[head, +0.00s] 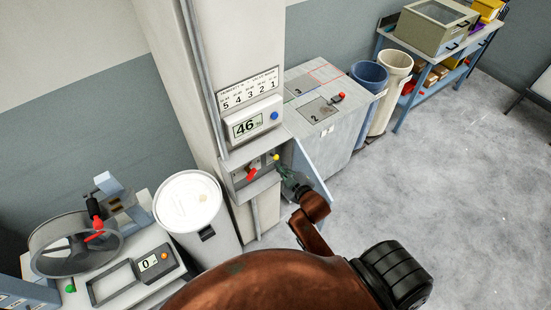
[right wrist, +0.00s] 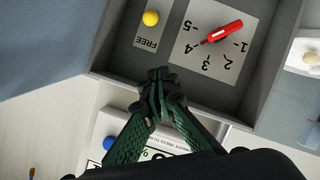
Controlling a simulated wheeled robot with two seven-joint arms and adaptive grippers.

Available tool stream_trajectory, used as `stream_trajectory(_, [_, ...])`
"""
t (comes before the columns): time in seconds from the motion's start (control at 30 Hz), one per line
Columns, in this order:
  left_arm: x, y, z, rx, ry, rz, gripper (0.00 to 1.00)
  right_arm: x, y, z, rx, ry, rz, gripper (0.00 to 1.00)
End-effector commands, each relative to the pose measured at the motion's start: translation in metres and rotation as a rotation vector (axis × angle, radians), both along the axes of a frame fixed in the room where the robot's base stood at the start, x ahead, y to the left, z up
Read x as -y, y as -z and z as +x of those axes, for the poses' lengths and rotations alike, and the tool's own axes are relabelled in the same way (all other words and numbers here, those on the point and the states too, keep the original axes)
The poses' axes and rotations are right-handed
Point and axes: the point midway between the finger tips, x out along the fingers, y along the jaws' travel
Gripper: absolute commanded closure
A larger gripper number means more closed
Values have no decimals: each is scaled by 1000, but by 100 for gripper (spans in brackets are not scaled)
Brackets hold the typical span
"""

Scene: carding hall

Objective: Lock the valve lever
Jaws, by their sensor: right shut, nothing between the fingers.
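The valve lever (head: 251,173) is red and sits in an open grey box on the column. In the right wrist view the lever (right wrist: 225,31) lies over a plate numbered 1 to 5, its thin dark end towards the 4. A yellow knob (head: 276,157) is beside it; in the right wrist view the knob (right wrist: 151,18) has a label reading FREE. My right gripper (head: 287,173) is at the box's mouth, near the open door. Its fingers (right wrist: 159,82) are together and empty, apart from knob and lever. My left gripper is out of view.
The box's blue-grey door (head: 311,171) stands open at the right. Above the box is a display (head: 250,123) reading 46. A white-lidded bin (head: 189,203) stands left of the column, and a numbered cabinet (head: 333,127) stands right. The floor at right is clear.

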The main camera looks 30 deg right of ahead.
Motion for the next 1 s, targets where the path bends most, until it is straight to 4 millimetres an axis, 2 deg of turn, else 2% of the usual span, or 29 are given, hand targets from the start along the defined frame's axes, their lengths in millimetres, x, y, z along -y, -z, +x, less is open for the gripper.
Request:
stream_trajectory(0.5, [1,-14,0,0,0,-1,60,7,32,91,-2,1,2,100])
stream_trajectory(0.7, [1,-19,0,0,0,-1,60,23,56,85,-1,0,1,100])
stream_trajectory(1.0, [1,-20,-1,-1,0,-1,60,28,64,84,1,0,1,100])
